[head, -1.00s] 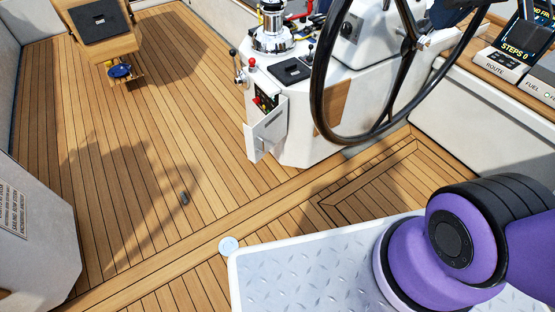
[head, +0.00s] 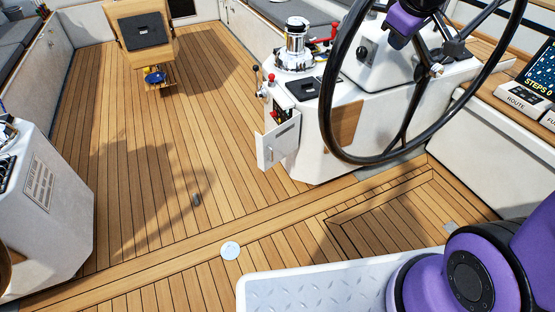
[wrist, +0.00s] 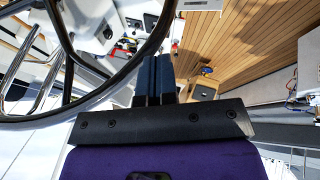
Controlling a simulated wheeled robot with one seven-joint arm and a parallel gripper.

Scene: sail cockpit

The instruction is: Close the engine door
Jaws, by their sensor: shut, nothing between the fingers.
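The engine door (head: 278,146) is a small white panel on the left side of the white steering pedestal (head: 390,105). In the head view it stands open, swung out to the left, and a compartment with red and yellow parts (head: 281,115) shows above and behind it. My gripper (wrist: 152,78) is seen in the wrist view with its two dark fingers shut together, empty. My gripper is apart from the door.
A large black steering wheel (head: 327,103) stands in front of the pedestal; its rim also crosses the wrist view's left side. Levers (head: 257,78) and a chrome winch (head: 296,45) stand above the door. The wooden deck (head: 150,170) left of the door is mostly clear.

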